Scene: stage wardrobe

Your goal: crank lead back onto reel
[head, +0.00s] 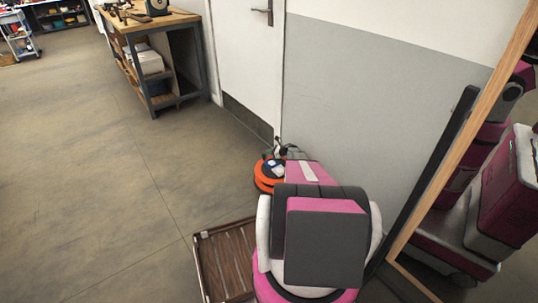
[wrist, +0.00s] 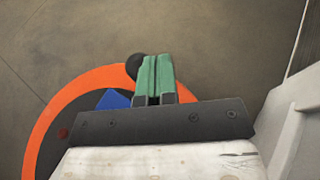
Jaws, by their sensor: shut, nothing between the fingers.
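The orange reel (head: 262,184) is on the floor near the wall, partly hidden by my arm in the head view. In the wrist view the reel (wrist: 52,108) shows as an orange rim around a dark centre, with a blue patch (wrist: 113,99) on it. A round black knob (wrist: 135,62), which looks like the crank's handle, sits just left of my fingertips. My gripper (wrist: 156,62) has green-padded fingers pressed together with nothing between them. It is over the reel's far edge; I cannot tell whether it touches the knob. No loose lead can be made out.
A slatted wooden crate (head: 201,265) stands on the floor left of my arm. A workbench (head: 158,19) stands beside the white door (head: 247,62). A wood-framed mirror (head: 462,130) leans at the right and reflects me. The floor to the left is clear.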

